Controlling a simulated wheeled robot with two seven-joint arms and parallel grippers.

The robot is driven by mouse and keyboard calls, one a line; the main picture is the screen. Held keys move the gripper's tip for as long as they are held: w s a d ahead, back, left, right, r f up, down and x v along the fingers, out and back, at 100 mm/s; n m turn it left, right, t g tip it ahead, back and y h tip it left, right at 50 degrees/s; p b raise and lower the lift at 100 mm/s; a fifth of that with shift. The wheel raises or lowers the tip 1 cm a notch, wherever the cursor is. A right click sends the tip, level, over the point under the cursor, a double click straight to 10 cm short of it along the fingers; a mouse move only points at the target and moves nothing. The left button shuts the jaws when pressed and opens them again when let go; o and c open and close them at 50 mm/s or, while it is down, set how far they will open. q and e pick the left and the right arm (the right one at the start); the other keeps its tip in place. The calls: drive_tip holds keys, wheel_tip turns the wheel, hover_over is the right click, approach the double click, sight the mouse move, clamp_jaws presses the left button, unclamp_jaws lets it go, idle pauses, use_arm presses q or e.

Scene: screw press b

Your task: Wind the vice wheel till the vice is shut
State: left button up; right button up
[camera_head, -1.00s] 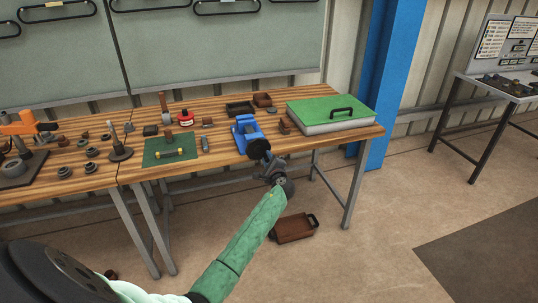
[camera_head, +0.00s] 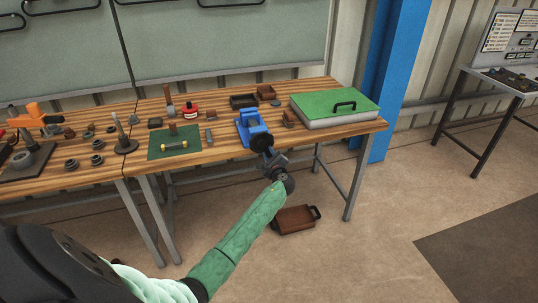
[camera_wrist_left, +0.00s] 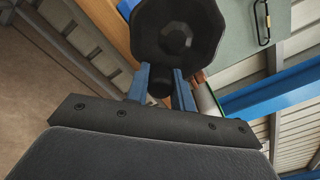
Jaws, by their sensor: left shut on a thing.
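The blue vice (camera_head: 250,124) stands at the front edge of the wooden workbench. Its dark wheel (camera_head: 262,142) faces out over the edge; it also fills the top of the left wrist view (camera_wrist_left: 178,30). My left gripper (camera_head: 270,158) is at the wheel, its blue fingers (camera_wrist_left: 160,82) shut on a dark part at the wheel's lower side. The vice's jaw gap is too small to judge here. My right gripper is not in view.
A green-topped case (camera_head: 335,108) lies right of the vice, and a green mat (camera_head: 174,142) with small parts lies left. A brown crate (camera_head: 296,220) sits on the floor below.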

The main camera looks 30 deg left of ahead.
use_arm(q)
drive_tip(key=shift+f, duration=0.1)
drive_tip(key=o, duration=1)
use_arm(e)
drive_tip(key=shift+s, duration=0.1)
use_arm(q)
drive_tip(key=shift+s+d, duration=0.15)
drive_tip(key=shift+d, duration=0.05)
drive_tip(key=b+v, duration=0.2)
drive_tip(key=v, duration=0.4)
drive_tip(key=shift+s+d, duration=0.15)
drive_tip(key=shift+d, duration=0.1)
drive_tip(key=shift+s+d, duration=0.25)
drive_tip(key=shift+d, duration=0.05)
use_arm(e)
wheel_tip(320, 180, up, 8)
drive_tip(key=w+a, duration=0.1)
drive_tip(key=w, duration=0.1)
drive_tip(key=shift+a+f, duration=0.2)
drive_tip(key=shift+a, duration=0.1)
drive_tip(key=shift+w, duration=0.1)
